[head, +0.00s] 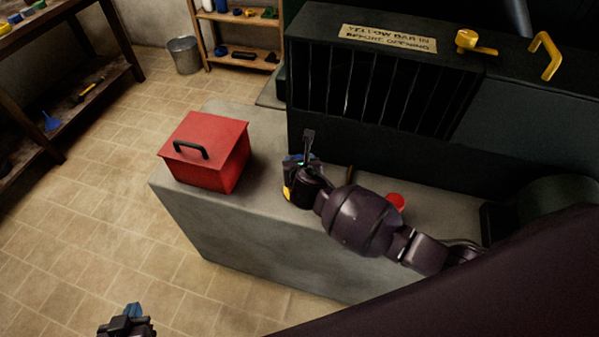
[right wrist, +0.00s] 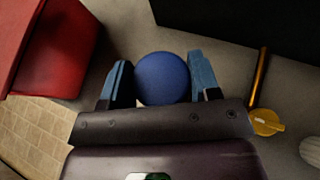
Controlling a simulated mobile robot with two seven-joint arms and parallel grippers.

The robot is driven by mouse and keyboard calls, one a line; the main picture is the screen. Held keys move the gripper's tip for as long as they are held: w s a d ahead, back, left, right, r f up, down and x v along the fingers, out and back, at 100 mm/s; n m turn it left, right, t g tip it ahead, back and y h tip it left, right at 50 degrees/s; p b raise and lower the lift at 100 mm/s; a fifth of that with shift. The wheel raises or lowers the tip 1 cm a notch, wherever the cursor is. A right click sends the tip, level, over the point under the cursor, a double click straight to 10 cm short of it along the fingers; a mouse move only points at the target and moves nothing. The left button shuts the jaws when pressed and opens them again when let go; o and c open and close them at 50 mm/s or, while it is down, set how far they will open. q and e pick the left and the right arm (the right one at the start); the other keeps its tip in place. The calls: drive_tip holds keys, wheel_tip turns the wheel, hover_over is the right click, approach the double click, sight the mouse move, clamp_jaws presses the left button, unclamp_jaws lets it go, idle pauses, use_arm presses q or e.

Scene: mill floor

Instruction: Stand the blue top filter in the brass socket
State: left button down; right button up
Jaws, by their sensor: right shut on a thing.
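My right gripper (head: 298,162) is over the grey block top, in front of the barred machine. In the right wrist view its two blue-padded fingers (right wrist: 162,92) are shut on the blue top filter (right wrist: 162,76), whose round blue end shows between them. The arm and hand hide most of the filter in the head view. I cannot make out the brass socket with certainty. A brass-coloured rod (right wrist: 259,78) with a yellow fitting (right wrist: 266,122) lies right of the gripper. My left gripper (head: 130,312) is at the bottom left over the floor, its opening unclear.
A red box with a black handle (head: 207,150) stands on the grey block (head: 262,235), left of my right gripper. The dark machine (head: 375,90) rises behind. A red knob (head: 396,201) shows beyond my right arm. Shelves (head: 240,38) and a bucket (head: 184,54) stand behind.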

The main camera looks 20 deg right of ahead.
drive_tip(key=shift+f+b, duration=0.5)
drive_tip(key=shift+f, duration=1.5)
drive_tip(key=o, duration=0.7)
drive_tip(key=shift+f, duration=0.15)
drive_tip(key=shift+o, duration=1.3)
